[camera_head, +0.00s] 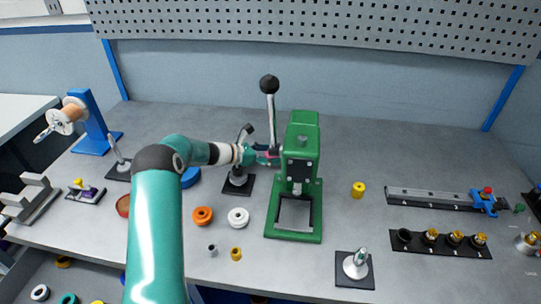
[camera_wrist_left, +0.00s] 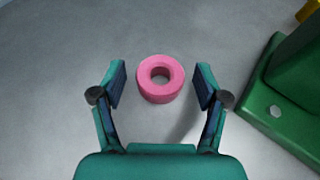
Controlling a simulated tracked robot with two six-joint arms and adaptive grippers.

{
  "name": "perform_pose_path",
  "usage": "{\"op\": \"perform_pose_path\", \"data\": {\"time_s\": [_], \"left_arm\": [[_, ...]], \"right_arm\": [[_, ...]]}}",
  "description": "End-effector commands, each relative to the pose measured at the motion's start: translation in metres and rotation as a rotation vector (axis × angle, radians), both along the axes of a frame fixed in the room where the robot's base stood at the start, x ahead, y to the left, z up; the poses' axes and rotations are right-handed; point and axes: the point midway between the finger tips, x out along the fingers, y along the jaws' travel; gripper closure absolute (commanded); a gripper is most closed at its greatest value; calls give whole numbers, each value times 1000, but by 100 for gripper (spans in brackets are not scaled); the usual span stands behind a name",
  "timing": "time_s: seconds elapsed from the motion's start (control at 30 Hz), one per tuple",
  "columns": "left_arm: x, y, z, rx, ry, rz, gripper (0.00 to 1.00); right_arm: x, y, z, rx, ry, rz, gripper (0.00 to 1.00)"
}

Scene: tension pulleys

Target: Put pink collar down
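The pink collar (camera_wrist_left: 160,92) is a thick ring with a round hole. In the left wrist view it lies flat on the grey table between the two open fingers, with a gap on both sides. My left gripper (camera_wrist_left: 160,88) is open and touches nothing there. In the head view my left gripper (camera_head: 268,156) is beside the left side of the green press (camera_head: 304,135), near its lever. The collar is mostly hidden there, with only a hint of pink at the fingers. My right gripper is not in view.
The press base stands close to the right finger. A black-based stand (camera_head: 238,182) is just left of the gripper. An orange ring (camera_head: 202,222) and a white ring (camera_head: 238,226) lie in front. A yellow part (camera_head: 358,190) is right of the press.

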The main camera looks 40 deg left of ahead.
Motion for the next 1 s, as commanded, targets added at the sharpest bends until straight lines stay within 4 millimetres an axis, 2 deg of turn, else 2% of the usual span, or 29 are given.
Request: {"op": "perform_pose_path", "data": {"time_s": [0.33, 0.7, 0.83, 1.0], "left_arm": [[-5, 3, 2, 1, 0, 2, 26], [-51, 20, 22, 1, 0, 2, 26], [-61, 24, 27, 1, 0, 0, 26], [-65, 24, 30, -1, 0, -2, 26]], "right_arm": [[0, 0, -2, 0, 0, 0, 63], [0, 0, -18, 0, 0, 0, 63], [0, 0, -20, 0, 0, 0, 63], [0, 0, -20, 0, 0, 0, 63]]}}
